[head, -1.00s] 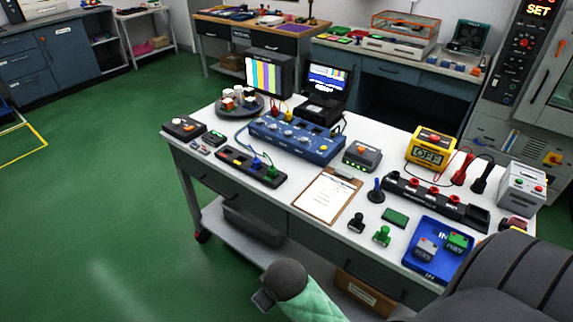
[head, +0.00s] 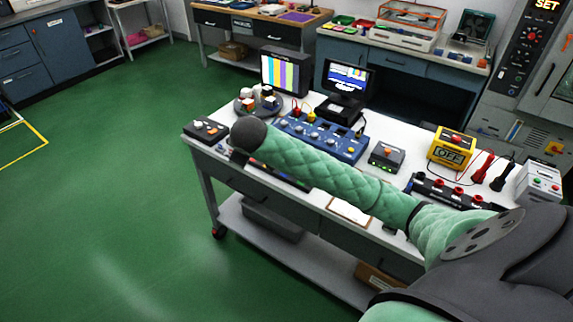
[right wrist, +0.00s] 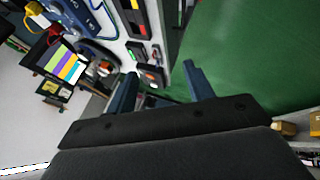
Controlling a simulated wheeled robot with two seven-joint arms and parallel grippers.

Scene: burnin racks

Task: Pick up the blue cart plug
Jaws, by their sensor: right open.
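My right arm reaches from the lower right across the white table (head: 222,160) in the head view. The gripper's fingers cannot be made out in the head view. My left gripper is not in view.
A blue module (head: 340,144) and a round turntable (head: 244,106) with jars stand behind the arm. Two monitors (head: 285,73) stand at the back. A yellow OFF box (head: 452,148) stands to the right. Green floor (head: 110,200) is free left of the table.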

